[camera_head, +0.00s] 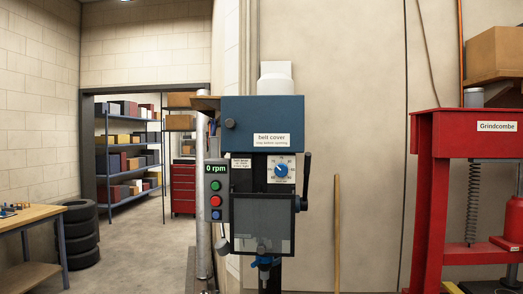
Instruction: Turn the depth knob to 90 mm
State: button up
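The depth knob is most likely the round blue knob (281,170) on a white dial plate (289,162) with scale marks around it. It sits on the front of a drill press, below the blue belt cover (262,113). The marks and the knob's pointer are too small to read, so I cannot tell its setting. A black lever (305,182) stands just right of the dial. My gripper is not in view.
A control box (215,190) reading "0 rpm" has green, red and blue buttons, left of a dark guard (263,222). A red press (440,190) stands at the right, a workbench (30,217) and stacked tyres (80,237) at the left. Floor between is clear.

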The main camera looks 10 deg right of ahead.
aim_at(281, 170)
jog(key=i+l+u, duration=0.15)
jog(key=l, duration=0.2)
jog(key=i+l+u, duration=0.15)
jog(key=l, duration=0.25)
jog(key=i+l+u, duration=0.15)
jog(key=l, duration=0.25)
jog(key=i+l+u, duration=0.15)
jog(key=l, duration=0.25)
jog(key=i, duration=0.25)
